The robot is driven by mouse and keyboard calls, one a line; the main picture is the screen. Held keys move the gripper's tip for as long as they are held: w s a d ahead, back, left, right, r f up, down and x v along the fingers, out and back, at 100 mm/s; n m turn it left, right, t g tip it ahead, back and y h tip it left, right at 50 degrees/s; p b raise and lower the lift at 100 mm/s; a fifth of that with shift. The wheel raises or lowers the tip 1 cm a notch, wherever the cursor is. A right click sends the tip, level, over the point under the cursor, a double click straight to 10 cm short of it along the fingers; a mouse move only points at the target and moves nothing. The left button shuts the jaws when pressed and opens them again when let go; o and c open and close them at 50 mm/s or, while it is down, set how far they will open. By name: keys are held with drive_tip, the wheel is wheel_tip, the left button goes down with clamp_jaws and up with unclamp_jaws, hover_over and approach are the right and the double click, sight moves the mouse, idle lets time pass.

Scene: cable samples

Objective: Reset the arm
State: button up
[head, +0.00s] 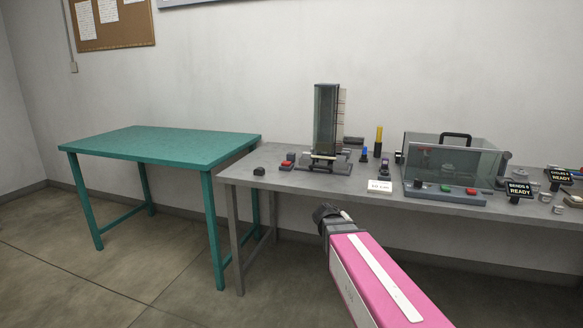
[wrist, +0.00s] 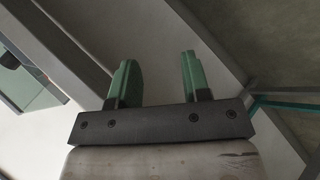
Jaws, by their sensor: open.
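My gripper (wrist: 157,62) shows in the wrist view with its two green fingers spread apart. Nothing is between the fingers. In the head view my pink arm (head: 375,285) reaches up from the bottom edge, with a dark joint at its upper end in front of the grey bench (head: 240,172). The fingers cannot be made out in the head view.
A clear-walled tower (head: 326,118), a transparent box with a black handle (head: 457,135), a white card (head: 380,186) and black signs reading READY (head: 519,189) stand on the bench. A bare teal table (head: 160,145) is at the left. The floor in front is clear.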

drive_tip(key=s+a+f+m+g+y, duration=0.3)
drive_tip(key=s+f+g+y, duration=0.2)
drive_tip(key=s+f+y, duration=0.3)
drive_tip(key=s+f, duration=0.4)
drive_tip(key=s, duration=0.4)
drive_tip(key=shift+a+f, duration=0.15)
